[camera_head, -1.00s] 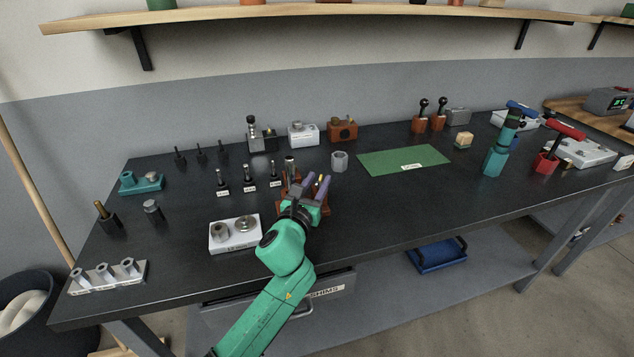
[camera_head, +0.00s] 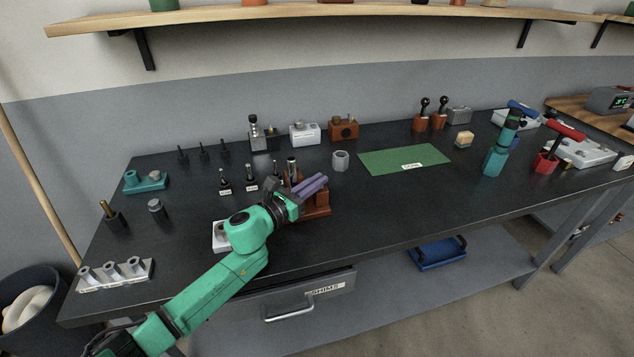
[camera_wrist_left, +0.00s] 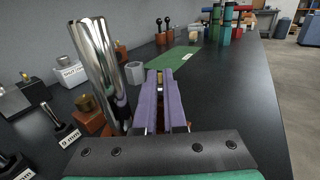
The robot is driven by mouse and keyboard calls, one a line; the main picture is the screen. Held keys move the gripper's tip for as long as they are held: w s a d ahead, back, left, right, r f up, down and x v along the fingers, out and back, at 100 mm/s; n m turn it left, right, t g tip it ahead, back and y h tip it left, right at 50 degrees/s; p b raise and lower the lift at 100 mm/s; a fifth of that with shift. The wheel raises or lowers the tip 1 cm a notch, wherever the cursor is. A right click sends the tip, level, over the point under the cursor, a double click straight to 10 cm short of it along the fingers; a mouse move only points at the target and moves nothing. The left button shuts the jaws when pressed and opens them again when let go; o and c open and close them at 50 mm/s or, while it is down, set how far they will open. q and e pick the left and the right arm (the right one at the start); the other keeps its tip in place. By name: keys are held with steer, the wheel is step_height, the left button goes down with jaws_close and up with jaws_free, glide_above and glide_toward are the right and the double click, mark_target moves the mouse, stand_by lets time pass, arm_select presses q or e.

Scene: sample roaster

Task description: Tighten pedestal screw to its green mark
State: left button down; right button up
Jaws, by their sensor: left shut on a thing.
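The pedestal is a brown block assembly (camera_head: 318,207) at the middle front of the bench. A shiny metal column (camera_head: 292,168) rises at its back left and stands large in the left wrist view (camera_wrist_left: 104,75). My left gripper (camera_head: 318,181) lies low over the pedestal with its purple fingers pointing right, just right of the column. In the wrist view, the fingers (camera_wrist_left: 162,92) are close together, shut on a small brass-coloured piece that looks like the pedestal screw (camera_wrist_left: 160,76). Most of the screw is hidden by the fingers. I cannot make out the green mark. My right gripper is out of view.
Small labelled tools (camera_head: 250,176) stand left of the column. A grey hex nut (camera_head: 340,161) and a green mat (camera_head: 404,159) lie behind right. A white tray (camera_head: 221,238) is partly under my arm. The front right of the bench is clear.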

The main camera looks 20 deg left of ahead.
arm_select(q)
steer(key=c, duration=1)
jaws_free()
